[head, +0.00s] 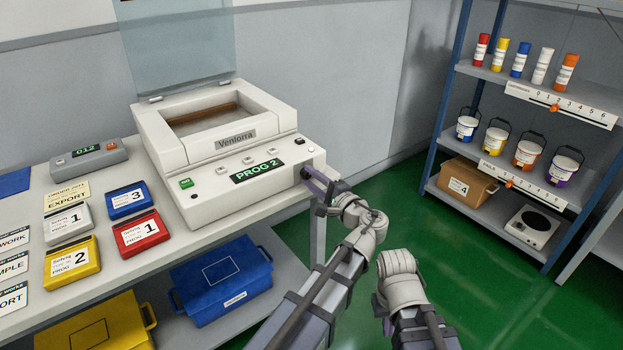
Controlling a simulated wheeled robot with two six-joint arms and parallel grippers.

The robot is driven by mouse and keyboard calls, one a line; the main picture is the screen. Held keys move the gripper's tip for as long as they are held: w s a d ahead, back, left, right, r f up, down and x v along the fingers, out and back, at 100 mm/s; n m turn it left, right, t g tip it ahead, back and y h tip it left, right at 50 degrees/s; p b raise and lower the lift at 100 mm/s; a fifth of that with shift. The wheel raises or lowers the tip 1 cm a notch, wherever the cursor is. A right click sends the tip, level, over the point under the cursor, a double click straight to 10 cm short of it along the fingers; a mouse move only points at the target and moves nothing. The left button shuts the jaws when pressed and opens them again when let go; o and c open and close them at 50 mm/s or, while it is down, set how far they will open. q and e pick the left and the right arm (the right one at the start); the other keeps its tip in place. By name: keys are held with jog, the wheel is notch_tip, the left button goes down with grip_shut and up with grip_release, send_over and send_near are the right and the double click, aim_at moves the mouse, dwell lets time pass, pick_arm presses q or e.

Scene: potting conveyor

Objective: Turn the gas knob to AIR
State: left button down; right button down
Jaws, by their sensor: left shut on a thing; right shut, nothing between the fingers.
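The white Ventorra machine (237,148) stands on the bench with its lid raised and its display reading PROG 2. My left gripper (312,180) is at the machine's front right corner, shut on a small dark part there that I take to be the gas knob. The fingers hide most of the knob, and I cannot read its markings or which way it points. My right arm (400,270) is low in the middle, away from the machine, and its fingers are not visible.
Left of the machine are a grey box with display 012 (92,160) and several numbered cartridges, one red (141,232). A blue crate (222,279) and a yellow crate (97,325) sit below. A shelf with bottles and buckets (529,155) stands right. Green floor is clear between.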

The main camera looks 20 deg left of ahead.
pick_arm(q)
jog(key=shift+f+n, duration=0.1)
jog(key=shift+n, duration=1.5)
jog(key=c, duration=0.6)
grip_release()
